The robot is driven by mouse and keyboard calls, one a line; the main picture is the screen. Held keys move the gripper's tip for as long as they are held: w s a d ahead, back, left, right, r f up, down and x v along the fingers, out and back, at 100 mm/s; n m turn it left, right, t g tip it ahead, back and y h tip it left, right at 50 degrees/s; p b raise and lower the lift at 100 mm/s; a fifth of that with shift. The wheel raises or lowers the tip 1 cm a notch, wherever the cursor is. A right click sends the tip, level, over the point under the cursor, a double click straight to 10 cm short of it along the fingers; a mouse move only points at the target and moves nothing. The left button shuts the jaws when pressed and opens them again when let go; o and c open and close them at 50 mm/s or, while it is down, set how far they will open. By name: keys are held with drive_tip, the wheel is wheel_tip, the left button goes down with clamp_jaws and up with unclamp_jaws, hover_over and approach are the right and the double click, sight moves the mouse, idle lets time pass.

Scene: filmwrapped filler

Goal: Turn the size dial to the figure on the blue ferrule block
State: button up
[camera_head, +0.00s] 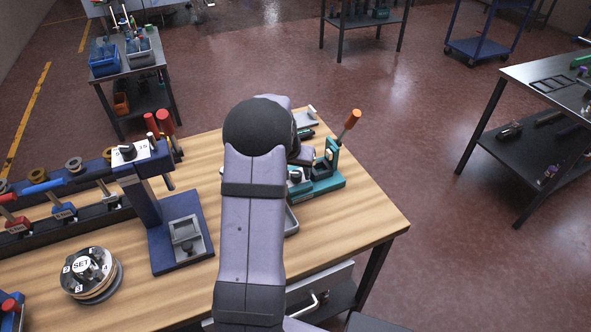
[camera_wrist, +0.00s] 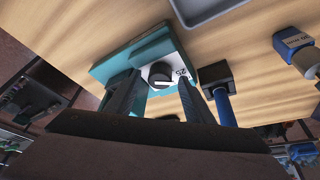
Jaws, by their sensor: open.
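A black knob (camera_wrist: 160,75) with a white mark sits on a white dial plate (camera_wrist: 181,68) on a teal tool (camera_wrist: 113,66). The figure 25 shows on the plate; other figures are hidden. The teal tool also stands at the right of the bench in the head view (camera_head: 322,184). My gripper (camera_wrist: 158,92) is open, its dark fingers on either side of the knob; I cannot tell if they touch it. A blue block (camera_wrist: 303,60) with a white label lies at right in the wrist view. Its label is upside down, ending in mm; its figure is unclear.
A dark block with a blue handle (camera_wrist: 224,105) lies close beside the right finger. A grey tray (camera_wrist: 205,10) is near. In the head view, a blue press (camera_head: 150,205), a round SET piece (camera_head: 90,275) and a rack of labelled blocks (camera_head: 65,212) fill the left.

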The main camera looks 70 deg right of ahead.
drive_tip(key=shift+d+f, duration=0.1)
drive_tip(key=shift+f, duration=0.15)
drive_tip(key=c, duration=1)
drive_tip(key=shift+c, duration=0.2)
